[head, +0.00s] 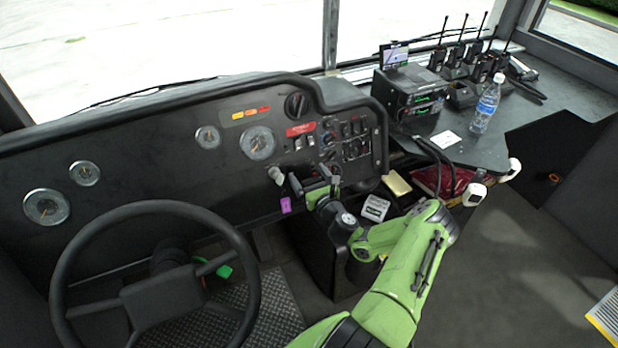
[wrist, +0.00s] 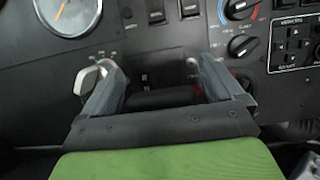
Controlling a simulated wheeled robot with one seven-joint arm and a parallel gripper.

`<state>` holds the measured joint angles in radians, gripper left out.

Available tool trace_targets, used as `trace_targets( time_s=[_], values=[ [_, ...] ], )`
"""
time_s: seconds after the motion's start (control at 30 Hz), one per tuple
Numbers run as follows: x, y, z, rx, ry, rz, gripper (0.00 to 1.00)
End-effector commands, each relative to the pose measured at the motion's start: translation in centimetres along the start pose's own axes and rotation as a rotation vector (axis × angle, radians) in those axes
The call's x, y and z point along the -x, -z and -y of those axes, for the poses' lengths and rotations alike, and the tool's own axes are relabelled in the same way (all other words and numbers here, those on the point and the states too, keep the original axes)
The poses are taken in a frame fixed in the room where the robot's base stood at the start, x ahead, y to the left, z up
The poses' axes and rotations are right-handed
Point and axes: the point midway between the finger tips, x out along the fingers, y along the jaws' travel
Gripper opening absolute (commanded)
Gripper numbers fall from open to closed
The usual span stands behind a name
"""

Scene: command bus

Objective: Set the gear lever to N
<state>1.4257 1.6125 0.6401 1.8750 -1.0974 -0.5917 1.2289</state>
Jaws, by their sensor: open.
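My gripper (head: 312,182) is in front of the lower dashboard in the head view, its fingers pointing at the panel. In the wrist view my gripper (wrist: 158,68) is open, with its two grey fingers spread wide. No N marking is legible. My arm hides part of the console below.
The steering wheel (head: 155,290) is at the left. A purple tag (head: 285,205) hangs beside my gripper. A white keypad-like unit (head: 375,208) is close to my wrist. A water bottle (head: 487,103) and radios stand on the right-hand counter.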

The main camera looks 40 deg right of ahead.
Motion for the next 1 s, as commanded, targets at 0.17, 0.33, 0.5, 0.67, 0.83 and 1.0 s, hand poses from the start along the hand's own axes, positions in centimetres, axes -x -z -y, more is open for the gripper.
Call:
trace_targets(
  time_s=[0.17,0.33,0.5,0.67,0.83,1.0],
  values=[
    [0.0,0.0,0.0,0.001,0.0,0.0,0.94],
    [0.0,0.0,0.0,0.001,-0.001,0.0,0.68],
    [0.1,0.0,0.0,0.001,-0.001,0.0,0.42],
    [0.1,0.0,0.0,0.001,-0.001,-0.001,0.18],
    [-0.1,-0.8,0.0,0.002,-0.001,0.0,0.18],
    [-0.5,-3.2,0.0,0.004,-0.001,0.003,0.18]
  ],
)
